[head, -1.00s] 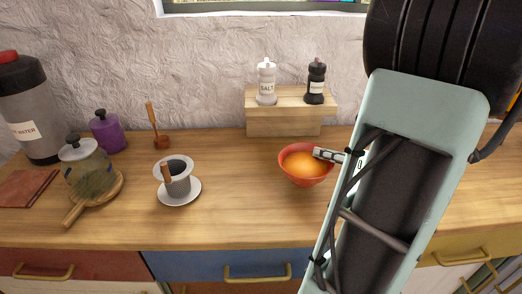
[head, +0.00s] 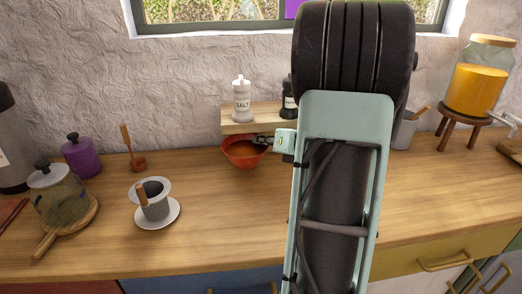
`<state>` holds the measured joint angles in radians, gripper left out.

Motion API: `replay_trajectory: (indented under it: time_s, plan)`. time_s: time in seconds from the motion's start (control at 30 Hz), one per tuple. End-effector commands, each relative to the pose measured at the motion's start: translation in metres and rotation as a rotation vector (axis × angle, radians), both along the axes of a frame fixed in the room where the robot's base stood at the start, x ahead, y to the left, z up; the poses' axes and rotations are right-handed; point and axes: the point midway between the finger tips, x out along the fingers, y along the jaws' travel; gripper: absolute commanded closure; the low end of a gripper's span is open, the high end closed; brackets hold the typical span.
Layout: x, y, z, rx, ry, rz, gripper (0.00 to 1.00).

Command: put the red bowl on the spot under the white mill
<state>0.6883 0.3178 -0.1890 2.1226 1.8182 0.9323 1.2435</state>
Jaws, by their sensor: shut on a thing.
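The red bowl (head: 239,156) is upright just in front of the wooden stand, below the white mill. The white mill (head: 241,103), labelled SALT, stands on the left part of the stand's top (head: 230,128). My gripper (head: 262,142) comes from the right and is shut on the bowl's right rim. I cannot tell whether the bowl touches the counter or hangs slightly above it. The bowl hides much of the stand's front under the white mill. My arm hides the stand's right end.
A black mill (head: 289,96) stands right of the white one, partly behind my arm. On the wooden counter (head: 210,225) a cup on a saucer (head: 170,221), a glass jar (head: 60,200) and a purple jar (head: 81,157) stand left. A juice dispenser (head: 478,85) stands right.

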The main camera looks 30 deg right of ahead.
Motion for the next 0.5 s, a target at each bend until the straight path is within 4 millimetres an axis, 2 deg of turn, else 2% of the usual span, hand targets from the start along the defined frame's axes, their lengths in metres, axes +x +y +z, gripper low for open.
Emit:
replay_trajectory:
  time_s: [0.03, 0.1, 0.2, 0.5]
  plan:
    - [0.009, 0.002, 0.001, 0.000, -0.005, 0.005, 1.00]
    - [0.006, 0.001, -0.017, 0.004, -0.001, 0.000, 1.00]
    - [0.005, 0.001, -0.032, 0.003, -0.002, 0.000, 1.00]
    - [0.005, 0.001, -0.034, 0.001, -0.004, 0.001, 1.00]
